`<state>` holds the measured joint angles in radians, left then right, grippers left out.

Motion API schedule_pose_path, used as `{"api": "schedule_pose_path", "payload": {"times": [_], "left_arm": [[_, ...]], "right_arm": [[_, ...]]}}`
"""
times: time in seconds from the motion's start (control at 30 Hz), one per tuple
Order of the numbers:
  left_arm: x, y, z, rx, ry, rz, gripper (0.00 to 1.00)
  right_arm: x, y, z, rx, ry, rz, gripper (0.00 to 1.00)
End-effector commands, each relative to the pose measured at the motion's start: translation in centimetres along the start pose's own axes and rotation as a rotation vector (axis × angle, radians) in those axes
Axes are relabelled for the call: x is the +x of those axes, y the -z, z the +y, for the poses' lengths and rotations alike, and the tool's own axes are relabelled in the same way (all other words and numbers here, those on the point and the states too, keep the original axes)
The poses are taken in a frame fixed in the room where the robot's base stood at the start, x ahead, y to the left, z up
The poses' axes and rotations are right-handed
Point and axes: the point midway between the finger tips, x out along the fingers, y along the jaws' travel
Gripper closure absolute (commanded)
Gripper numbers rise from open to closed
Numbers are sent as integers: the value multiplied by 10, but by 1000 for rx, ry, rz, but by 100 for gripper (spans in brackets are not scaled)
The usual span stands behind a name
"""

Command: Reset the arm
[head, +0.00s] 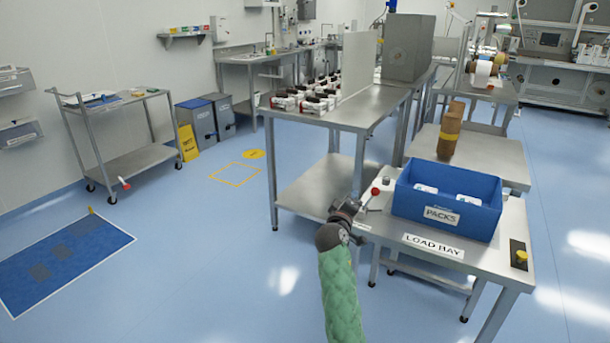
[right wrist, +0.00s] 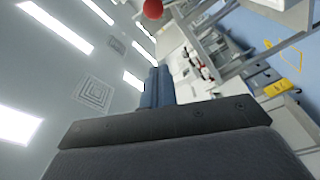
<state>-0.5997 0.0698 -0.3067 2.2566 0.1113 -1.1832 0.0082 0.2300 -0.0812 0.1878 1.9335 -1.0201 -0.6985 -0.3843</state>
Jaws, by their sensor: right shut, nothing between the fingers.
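My right arm, in a green quilted sleeve, comes up from the bottom middle of the head view. Its gripper (head: 362,202) is at the left edge of the load bay table, left of the blue bin. In the right wrist view the two fingers (right wrist: 157,88) lie together, shut and empty. A red ball (head: 375,191) shows close to the fingertips in the head view. It also shows in the right wrist view (right wrist: 152,9), apart from the fingers. I cannot tell what carries it. My left gripper is not in view.
The blue PACKS bin (head: 447,199) holds white packs on the load bay table (head: 400,256). Behind it a steel bench (head: 362,107) carries several small boxes. A brown block (head: 449,130) stands on a lower table. A trolley (head: 130,160) stands left; open blue floor lies between.

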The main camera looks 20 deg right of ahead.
Motion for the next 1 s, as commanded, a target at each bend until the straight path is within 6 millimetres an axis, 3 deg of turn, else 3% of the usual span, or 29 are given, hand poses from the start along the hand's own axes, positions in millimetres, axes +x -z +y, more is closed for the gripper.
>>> {"api": "schedule_pose_path", "payload": {"times": [0.27,0.43,0.57,0.77,0.87,1.0], "left_arm": [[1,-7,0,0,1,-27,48],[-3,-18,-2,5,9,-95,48],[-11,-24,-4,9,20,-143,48],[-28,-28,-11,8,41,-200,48],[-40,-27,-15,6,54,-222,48],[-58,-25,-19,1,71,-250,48]], "right_arm": [[0,-8,-4,59,19,-44,100],[-7,-27,-20,231,132,-164,100],[-24,-24,-26,397,247,-233,100],[-67,1,-31,590,444,-279,100],[-100,8,-40,644,561,-300,100],[-158,10,-58,676,742,-331,100]]}}
